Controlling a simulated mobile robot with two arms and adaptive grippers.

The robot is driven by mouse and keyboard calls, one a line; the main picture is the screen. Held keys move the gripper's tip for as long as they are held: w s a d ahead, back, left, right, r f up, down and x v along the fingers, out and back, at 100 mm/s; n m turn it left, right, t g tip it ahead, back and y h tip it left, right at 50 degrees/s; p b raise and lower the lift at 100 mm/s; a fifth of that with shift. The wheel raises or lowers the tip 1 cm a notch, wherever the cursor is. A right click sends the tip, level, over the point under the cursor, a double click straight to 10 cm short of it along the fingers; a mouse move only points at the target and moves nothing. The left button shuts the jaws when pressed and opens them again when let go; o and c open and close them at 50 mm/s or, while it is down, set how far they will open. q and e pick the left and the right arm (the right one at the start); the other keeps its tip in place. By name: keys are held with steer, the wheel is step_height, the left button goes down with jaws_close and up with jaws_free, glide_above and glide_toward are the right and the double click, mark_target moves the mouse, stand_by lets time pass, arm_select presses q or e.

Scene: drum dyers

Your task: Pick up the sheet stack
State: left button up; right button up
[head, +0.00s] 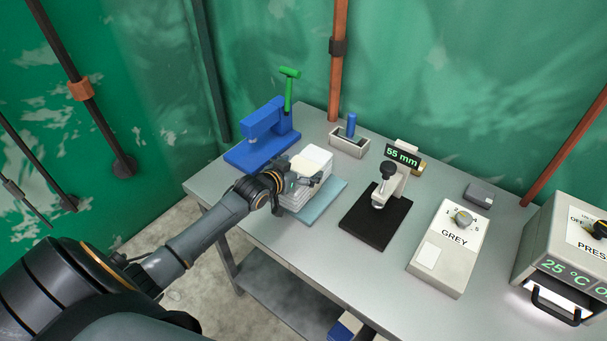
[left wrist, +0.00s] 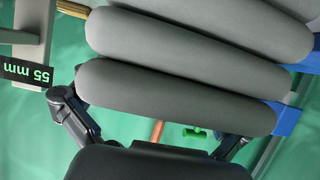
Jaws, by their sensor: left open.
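The sheet stack (head: 313,160) is a pale block of several layers on a light teal mat (head: 322,202) at the table's left side. My left gripper (head: 301,182) is open at the near side of the stack and overlaps part of it in the head view. In the left wrist view several thick grey rounded layers, which look like the stack (left wrist: 180,97), fill the upper middle, very close. One finger shows at the left of them and the other at the lower right, partly hidden. I cannot tell whether the fingers touch the stack. My right gripper is not in view.
A blue press-like tool (head: 264,135) with a green handle stands behind the stack. A GREY dial box (head: 450,245) and a heated press (head: 560,255) are farther right.

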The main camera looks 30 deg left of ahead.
arm_select(q)
steer(key=shift+w+f, duration=0.25)
steer(key=shift+w, duration=0.3)
steer(key=shift+s, duration=0.15)
steer(key=shift+c, duration=1.1)
steer(key=c, duration=1.1)
steer(key=shift+r, duration=0.15)
steer(key=shift+c, duration=1.4)
